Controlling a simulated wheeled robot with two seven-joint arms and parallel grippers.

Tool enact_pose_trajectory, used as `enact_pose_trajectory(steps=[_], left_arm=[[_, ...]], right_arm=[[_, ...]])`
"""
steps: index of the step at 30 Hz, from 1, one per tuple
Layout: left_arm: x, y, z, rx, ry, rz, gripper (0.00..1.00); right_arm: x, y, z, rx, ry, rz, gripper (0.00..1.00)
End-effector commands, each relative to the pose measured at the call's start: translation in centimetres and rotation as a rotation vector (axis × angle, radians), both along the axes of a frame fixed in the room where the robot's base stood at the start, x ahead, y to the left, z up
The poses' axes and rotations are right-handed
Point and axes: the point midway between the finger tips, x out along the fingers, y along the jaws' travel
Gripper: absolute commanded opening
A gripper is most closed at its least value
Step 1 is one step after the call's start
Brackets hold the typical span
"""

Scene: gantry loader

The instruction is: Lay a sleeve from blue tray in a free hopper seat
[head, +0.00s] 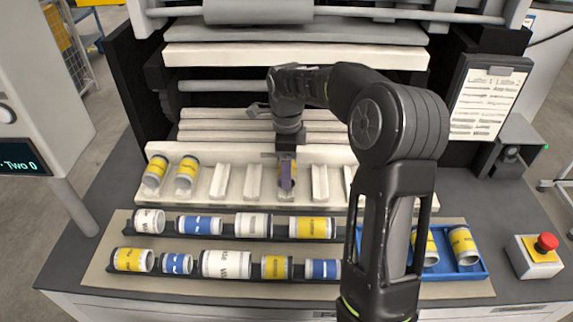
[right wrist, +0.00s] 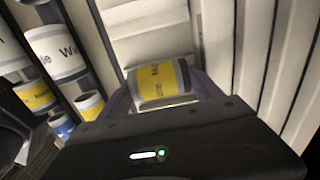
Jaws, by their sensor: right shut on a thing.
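My right gripper (head: 287,178) is over the middle of the cream hopper (head: 217,152), shut on a yellow-and-white sleeve (right wrist: 160,82). The fingers hide most of this sleeve in the head view. It is at one of the hopper's seats between ridges; I cannot tell whether it touches the seat. Two yellow sleeves (head: 156,170) (head: 187,171) lie in the leftmost seats. The seats between them and my gripper look empty. The blue tray (head: 478,274) at the right holds yellow sleeves (head: 464,245), partly hidden by my right arm. My left gripper is out of view.
Two dark racks (head: 262,238) in front of the hopper hold white, blue and yellow rolls, such as a white roll (head: 227,264). A red emergency button (head: 546,242) stands at the far right. A clipboard sheet (head: 485,105) hangs at the back right. Machine rollers and bars rise behind the hopper.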

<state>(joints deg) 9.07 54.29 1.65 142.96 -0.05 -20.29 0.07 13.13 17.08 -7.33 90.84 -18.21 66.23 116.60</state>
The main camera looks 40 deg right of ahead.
Motion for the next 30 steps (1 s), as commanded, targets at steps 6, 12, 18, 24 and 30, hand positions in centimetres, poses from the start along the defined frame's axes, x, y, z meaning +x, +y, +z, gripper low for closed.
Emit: enact_pose_trajectory(steps=[6,12,18,24,30], left_arm=[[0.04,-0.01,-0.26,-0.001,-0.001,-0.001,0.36],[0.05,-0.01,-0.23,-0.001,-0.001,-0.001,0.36],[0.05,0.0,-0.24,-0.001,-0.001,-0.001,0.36],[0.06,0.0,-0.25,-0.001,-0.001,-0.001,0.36],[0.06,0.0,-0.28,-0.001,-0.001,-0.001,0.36]], right_arm=[[0.04,0.0,-0.35,0.0,-0.001,0.0,0.14],[0.04,0.0,-0.31,0.0,-0.001,0.0,0.77],[0.02,0.0,-0.34,-0.001,-0.001,0.0,0.93],[0.02,-0.01,-0.36,-0.001,-0.001,0.0,1.0],[0.01,-0.02,-0.31,0.0,0.0,0.0,1.0]])
